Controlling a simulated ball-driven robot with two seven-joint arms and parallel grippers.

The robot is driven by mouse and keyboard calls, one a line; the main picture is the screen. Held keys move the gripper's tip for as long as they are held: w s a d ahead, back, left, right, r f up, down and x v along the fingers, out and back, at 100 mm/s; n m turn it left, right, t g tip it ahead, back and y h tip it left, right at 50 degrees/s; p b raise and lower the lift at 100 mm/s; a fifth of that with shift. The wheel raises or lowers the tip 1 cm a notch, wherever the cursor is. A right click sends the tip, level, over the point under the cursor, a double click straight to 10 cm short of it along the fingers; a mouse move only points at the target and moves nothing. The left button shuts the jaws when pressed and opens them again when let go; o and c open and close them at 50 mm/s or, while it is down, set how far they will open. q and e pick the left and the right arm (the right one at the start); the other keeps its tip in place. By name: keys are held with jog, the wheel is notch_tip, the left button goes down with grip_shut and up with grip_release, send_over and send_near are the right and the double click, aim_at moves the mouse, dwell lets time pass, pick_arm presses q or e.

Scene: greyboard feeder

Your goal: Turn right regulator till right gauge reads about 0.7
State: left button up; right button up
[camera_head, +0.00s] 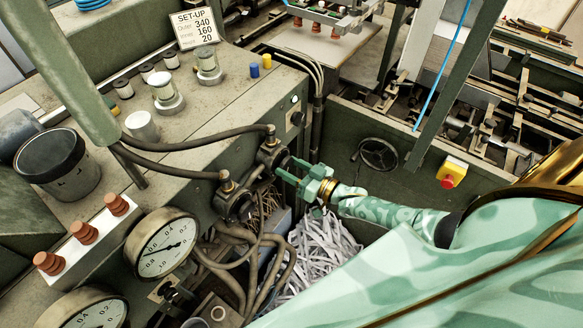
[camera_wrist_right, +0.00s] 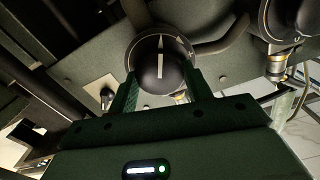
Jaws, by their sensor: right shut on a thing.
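The right regulator (camera_head: 273,157) is the farther of two on the front of the green machine panel. My right gripper (camera_head: 306,180) is shut on its black knob, with a finger on each side. In the right wrist view, the knob (camera_wrist_right: 161,68) has a white pointer line standing nearly upright. The right gauge (camera_head: 161,245) is a round white dial on the panel, in view at lower left. Its needle is visible, but the exact reading is too small to tell. My left gripper is not in view.
The other regulator (camera_head: 235,197) sits close beside the held one, with hoses around both. A second gauge (camera_head: 97,311) is partly cut off at the bottom. Paper shreds (camera_head: 318,250) lie below my gripper.

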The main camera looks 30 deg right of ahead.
jog(key=shift+f, duration=0.15)
jog(key=o, duration=1)
jog(key=shift+c, duration=0.2)
jog(key=shift+s, duration=0.1)
jog(key=v, duration=1.6)
jog(key=shift+d, duration=0.1)
